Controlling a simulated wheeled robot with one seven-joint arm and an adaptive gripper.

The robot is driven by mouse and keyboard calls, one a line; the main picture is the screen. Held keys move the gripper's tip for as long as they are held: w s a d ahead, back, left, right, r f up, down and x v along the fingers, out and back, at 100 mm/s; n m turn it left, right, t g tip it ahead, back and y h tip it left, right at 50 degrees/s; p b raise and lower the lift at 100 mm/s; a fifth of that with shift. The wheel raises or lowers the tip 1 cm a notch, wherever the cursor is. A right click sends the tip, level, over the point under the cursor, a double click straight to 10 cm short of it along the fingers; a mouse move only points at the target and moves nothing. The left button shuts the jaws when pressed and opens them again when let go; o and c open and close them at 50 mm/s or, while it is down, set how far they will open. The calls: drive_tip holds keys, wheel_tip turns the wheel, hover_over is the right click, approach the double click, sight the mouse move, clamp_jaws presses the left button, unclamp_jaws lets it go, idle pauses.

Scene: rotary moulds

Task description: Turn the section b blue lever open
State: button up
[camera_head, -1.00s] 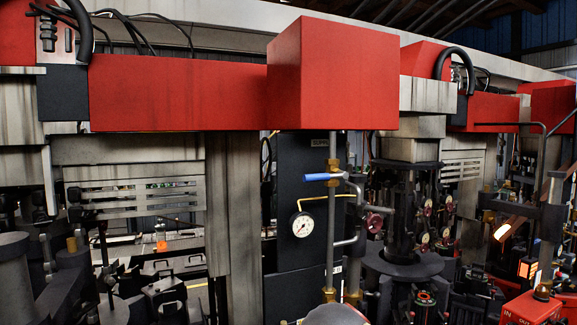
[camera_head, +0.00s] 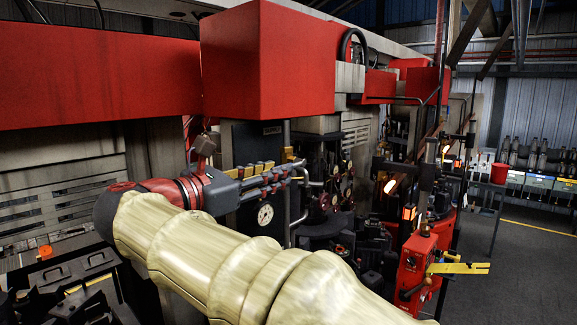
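My arm in its cream sleeve reaches from the lower right toward the upper left. My gripper (camera_head: 297,172) points right, with its grey fingers in front of the vertical grey pipe (camera_head: 287,132). A brass fitting (camera_head: 288,155) on that pipe shows just above the fingers. The blue lever does not show now; the gripper covers the place by the pipe where it sat. I cannot tell whether the fingers touch the lever or how far apart they are. The round pressure gauge (camera_head: 265,214) is just below the gripper.
A large red box (camera_head: 268,60) overhangs above the gripper. Dark machinery with red handwheels (camera_head: 335,200) stands close on the right. A red control box (camera_head: 415,262) with a yellow bracket (camera_head: 460,268) stands at the lower right. Open floor (camera_head: 535,240) lies beyond it.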

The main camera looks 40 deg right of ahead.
sight(305, 163)
drive_tip(key=d, duration=0.6)
drive_tip(key=shift+w+d+f, duration=0.1)
drive_tip(key=shift+w+d, duration=0.15)
drive_tip(key=shift+w, duration=0.05)
drive_tip(key=shift+c, duration=0.5)
clamp_jaws()
